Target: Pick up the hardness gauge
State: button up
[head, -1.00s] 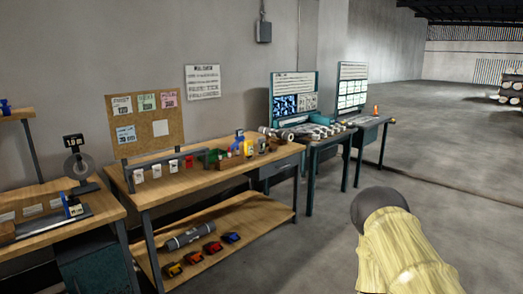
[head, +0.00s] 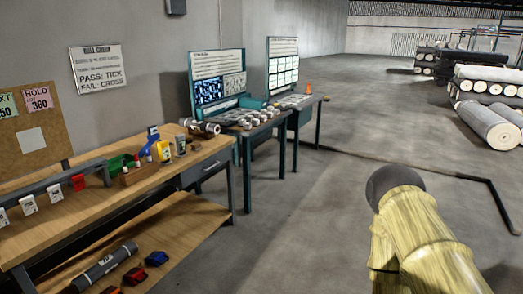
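I cannot tell for sure which item is the hardness gauge. A metallic cylinder (head: 200,127) lies at the bench's far right end. Part of my pale yellow arm with a dark rounded end shows at lower right, well apart from the bench. My gripper is not in view.
A green bin (head: 121,163) and red tag (head: 79,182) are on the bench. A grey tube (head: 105,268) lies on its lower shelf. Two stations with display boards (head: 218,80) stand beyond. Large grey rolls (head: 490,125) are stacked right. Open floor (head: 310,220) lies between.

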aim_at(180, 139)
jog(key=u, duration=0.05)
jog(key=i, duration=1.9)
jog(key=u, duration=0.4)
